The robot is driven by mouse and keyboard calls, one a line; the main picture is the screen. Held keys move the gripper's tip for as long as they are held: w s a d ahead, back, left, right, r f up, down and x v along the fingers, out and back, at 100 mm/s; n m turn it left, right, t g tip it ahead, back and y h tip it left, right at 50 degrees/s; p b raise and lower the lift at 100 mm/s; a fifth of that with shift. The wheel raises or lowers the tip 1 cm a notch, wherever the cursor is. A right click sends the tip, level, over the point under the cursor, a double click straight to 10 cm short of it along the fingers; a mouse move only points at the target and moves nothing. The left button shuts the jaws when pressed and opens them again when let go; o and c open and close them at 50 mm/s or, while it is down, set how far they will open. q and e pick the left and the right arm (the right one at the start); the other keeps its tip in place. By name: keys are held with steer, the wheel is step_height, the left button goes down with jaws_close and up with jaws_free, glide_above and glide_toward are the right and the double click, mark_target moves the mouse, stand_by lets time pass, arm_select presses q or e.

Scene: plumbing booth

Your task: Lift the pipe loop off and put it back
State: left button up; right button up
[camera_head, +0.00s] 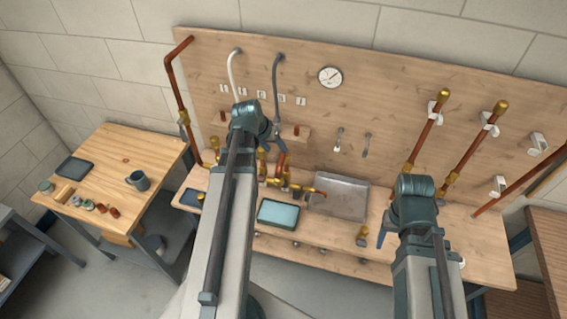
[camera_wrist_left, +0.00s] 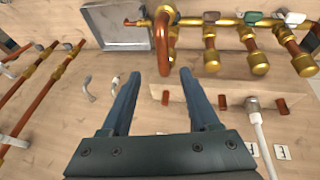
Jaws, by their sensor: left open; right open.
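The pipe loop is a bent copper tube (camera_wrist_left: 163,38) with a rounded end, in front of the brass manifold (camera_wrist_left: 210,58) in the left wrist view. My left gripper (camera_wrist_left: 160,73) is open, its two fingers on either side of the loop's line and their tips just short of its rounded end. I cannot tell whether they touch it. In the head view my left gripper (camera_head: 263,140) is over the wooden bench by the back board and largely hides the loop. My right gripper (camera_head: 412,212) is open and empty above the bench's right part.
A metal tray (camera_head: 342,194) and a teal-screened tablet (camera_head: 278,214) lie on the bench. Copper pipes (camera_head: 428,135) with brass ends hang on the back board at right. A white hose (camera_head: 231,75) and a dark hose (camera_head: 276,85) hang near my left gripper.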

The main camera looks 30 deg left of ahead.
mark_target(282, 158)
arm_select(q)
steer(key=b+x, duration=0.6)
steer(key=x, duration=0.2)
steer(key=shift+a, duration=0.1)
steer(key=b+x, duration=0.5)
steer(key=shift+s+a+f, duration=0.15)
steer(key=shift+f, duration=0.1)
steer(key=shift+r, duration=0.15)
steer(key=shift+c, duration=0.5)
jaws_close()
